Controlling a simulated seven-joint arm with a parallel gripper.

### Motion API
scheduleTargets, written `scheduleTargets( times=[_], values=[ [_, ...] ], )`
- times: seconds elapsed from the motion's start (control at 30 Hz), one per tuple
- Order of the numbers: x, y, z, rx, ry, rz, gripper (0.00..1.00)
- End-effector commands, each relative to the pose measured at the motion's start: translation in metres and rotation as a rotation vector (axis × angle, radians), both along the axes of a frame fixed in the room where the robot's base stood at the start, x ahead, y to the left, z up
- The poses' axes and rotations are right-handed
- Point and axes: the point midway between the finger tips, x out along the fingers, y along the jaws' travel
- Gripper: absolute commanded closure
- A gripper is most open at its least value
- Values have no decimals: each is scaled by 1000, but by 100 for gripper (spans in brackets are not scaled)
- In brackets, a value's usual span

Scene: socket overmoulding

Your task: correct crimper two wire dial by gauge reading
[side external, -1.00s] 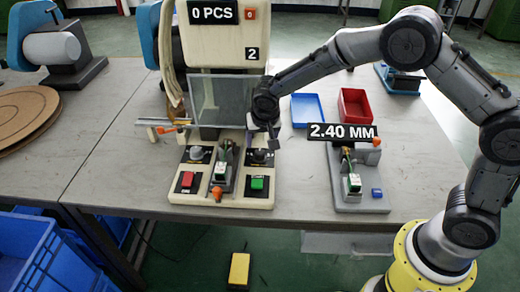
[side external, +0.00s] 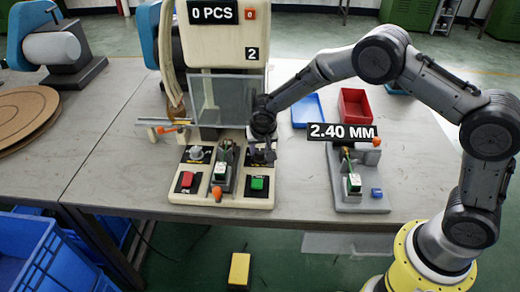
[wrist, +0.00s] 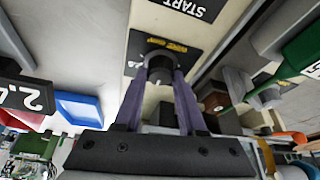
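The crimper (side external: 225,45) stands at the table's middle, with "0 PCS" and "2" on its panels. My gripper (side external: 263,150) is low over the right dial on its base. In the wrist view, my two fingers (wrist: 161,85) straddle that dark round dial (wrist: 160,66), one on each side. I see no clear gap there, but cannot tell whether they press on it. A second dial (side external: 196,153) sits at the left of the base. The gauge stand (side external: 362,200) to the right carries the reading sign (side external: 342,132), "2.40 MM".
A red button (side external: 187,180), a green button (side external: 258,184) and a crimping fixture with a green-and-white part (side external: 219,174) are close to the dials. A blue tray (side external: 307,110) and a red bin (side external: 355,104) stand behind. A clear guard (side external: 213,99) hangs above the base.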

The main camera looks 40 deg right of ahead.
Motion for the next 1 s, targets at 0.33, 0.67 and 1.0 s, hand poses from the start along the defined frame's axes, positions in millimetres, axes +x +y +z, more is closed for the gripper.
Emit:
scheduleTargets(
  times=[0.33,0.67,1.0],
  values=[
    [0,0,0,0,0,1,100],
    [-1,-1,0,1,-1,94,100],
    [-1,-3,1,0,0,317,100]
  ],
)
